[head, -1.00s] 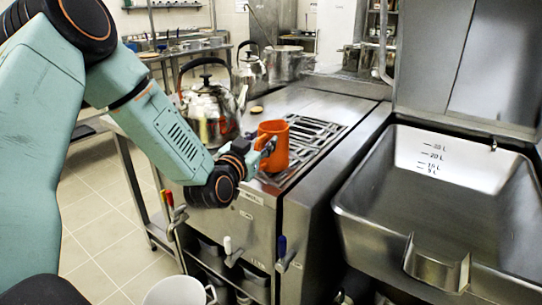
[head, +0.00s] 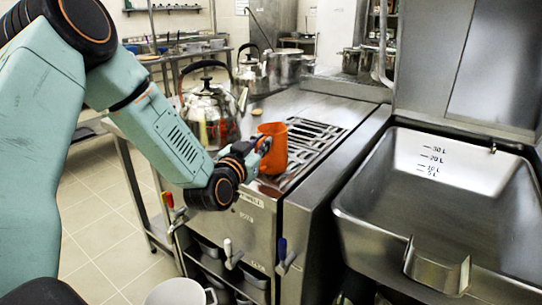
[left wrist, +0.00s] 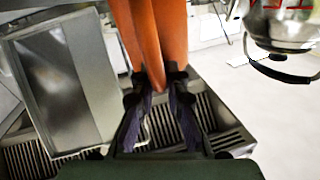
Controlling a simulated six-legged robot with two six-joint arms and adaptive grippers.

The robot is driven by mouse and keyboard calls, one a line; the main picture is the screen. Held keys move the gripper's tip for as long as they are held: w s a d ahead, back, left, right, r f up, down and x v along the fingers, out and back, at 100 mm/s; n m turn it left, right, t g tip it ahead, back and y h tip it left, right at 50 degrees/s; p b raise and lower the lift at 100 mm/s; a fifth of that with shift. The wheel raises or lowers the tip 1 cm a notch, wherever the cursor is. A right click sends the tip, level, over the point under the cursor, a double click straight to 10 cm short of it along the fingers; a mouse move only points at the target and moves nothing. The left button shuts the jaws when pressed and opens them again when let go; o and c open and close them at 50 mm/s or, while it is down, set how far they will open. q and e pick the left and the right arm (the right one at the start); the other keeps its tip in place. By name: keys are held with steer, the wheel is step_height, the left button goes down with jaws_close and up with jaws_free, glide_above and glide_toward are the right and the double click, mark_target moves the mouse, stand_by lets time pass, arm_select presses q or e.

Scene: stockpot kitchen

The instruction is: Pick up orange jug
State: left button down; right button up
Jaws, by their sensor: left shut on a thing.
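The orange jug (head: 274,150) stands upright on the steel counter at the edge of the slotted grate in the head view. My left gripper (head: 262,146) reaches it from the left and is shut on it. In the left wrist view the orange jug (left wrist: 158,35) fills the top middle, and its handle runs down between the two fingers of my left gripper (left wrist: 157,85). The fingers partly cover the handle's lower end. My right gripper is not in view.
A large steel kettle (head: 210,112) stands close behind and left of the jug. The slotted grate (head: 312,145) lies beside it. A deep steel basin (head: 450,215) with litre marks is at the right. A white mug (head: 176,292) is at the bottom.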

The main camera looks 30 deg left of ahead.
arm_select(q)
steer(key=shift+w, duration=0.1)
steer(key=shift+r, duration=0.25)
step_height(320, 180, up, 9)
steer(key=p, duration=0.3)
steer(key=shift+f, duration=0.2)
steer(key=shift+r, duration=0.55)
